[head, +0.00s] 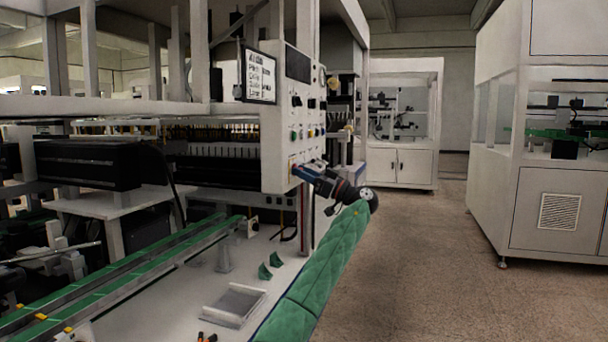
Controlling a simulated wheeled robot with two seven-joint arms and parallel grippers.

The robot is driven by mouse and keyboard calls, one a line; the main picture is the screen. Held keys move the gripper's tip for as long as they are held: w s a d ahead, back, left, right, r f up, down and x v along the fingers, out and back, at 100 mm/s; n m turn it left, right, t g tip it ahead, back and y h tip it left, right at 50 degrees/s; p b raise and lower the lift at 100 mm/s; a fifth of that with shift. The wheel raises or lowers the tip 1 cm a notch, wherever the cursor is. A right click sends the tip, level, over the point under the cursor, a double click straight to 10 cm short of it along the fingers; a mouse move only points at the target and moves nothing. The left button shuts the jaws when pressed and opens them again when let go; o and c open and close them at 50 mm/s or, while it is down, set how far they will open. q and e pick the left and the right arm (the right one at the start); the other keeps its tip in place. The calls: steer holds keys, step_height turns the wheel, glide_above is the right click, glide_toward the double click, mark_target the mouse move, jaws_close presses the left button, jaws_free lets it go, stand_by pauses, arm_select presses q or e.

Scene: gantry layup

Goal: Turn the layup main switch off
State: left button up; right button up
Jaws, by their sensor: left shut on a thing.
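The layup machine's white control panel (284,150) hangs at the centre, with several small knobs and buttons on its face. My left gripper (300,171) reaches leftward to the panel's lower part. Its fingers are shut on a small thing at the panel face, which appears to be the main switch. The fingers cover most of that switch, so its handle position cannot be read. A little yellow and red shows beside the fingertips. My right gripper is not in view.
A dark screen (298,64) and a white text sign (261,76) are above on the machine. Green conveyor rails (130,268) and a shallow tray (234,304) lie below left. White cabinets stand behind and at right (556,205). The floor (430,270) between is clear.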

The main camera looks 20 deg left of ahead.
arm_select(q)
steer(key=o, duration=1)
steer(key=v, duration=0.8)
steer(key=shift+a+f+p, duration=0.1)
steer(key=shift+p, duration=0.25)
